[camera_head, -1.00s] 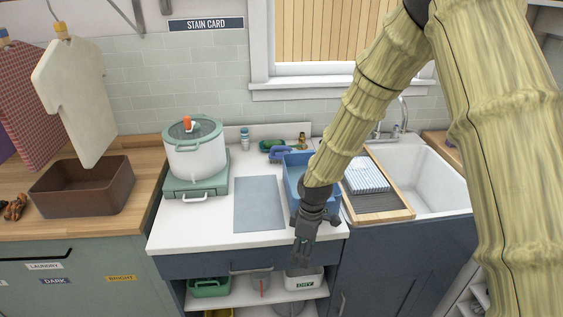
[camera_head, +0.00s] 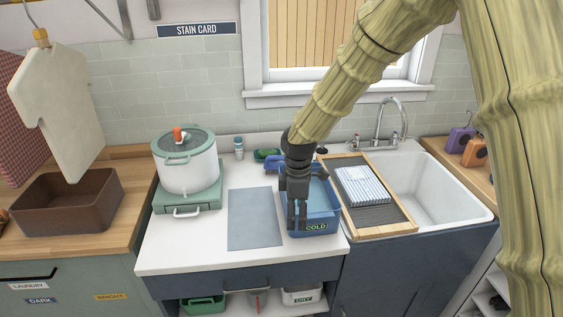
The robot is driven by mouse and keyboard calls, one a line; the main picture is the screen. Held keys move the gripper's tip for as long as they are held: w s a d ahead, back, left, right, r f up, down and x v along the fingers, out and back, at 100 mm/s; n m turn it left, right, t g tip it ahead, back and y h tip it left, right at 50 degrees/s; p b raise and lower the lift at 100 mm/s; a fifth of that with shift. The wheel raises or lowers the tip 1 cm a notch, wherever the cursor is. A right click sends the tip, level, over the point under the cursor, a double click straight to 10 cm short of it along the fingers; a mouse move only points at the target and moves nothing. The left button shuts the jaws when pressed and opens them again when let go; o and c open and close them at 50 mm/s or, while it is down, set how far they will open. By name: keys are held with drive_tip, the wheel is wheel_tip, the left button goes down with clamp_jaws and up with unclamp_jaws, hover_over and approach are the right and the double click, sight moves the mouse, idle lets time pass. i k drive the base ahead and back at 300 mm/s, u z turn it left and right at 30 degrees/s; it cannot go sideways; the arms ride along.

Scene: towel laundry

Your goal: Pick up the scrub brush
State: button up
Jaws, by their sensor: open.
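My gripper (camera_head: 297,222) points down in front of the blue tub labelled COLD (camera_head: 318,228) on the white counter, overlapping it in the picture. Its fingers are apart and I see nothing between them. A blue item (camera_head: 274,166), which may be the scrub brush, lies behind the tub's back left corner and is partly hidden by my wrist. A green item (camera_head: 266,154) lies just behind it. I cannot tell for sure which of the two is the brush.
A lidded white pot (camera_head: 188,170) stands on a green burner at left. A grey-blue mat (camera_head: 253,220) lies left of the tub. A wooden-framed washboard (camera_head: 385,211) with a striped towel (camera_head: 362,186) and a white sink (camera_head: 445,185) are at right. A brown bin (camera_head: 65,200) is far left.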

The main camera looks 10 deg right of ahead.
sight(270, 167)
drive_tip(key=u, duration=0.05)
drive_tip(key=i, duration=1.3)
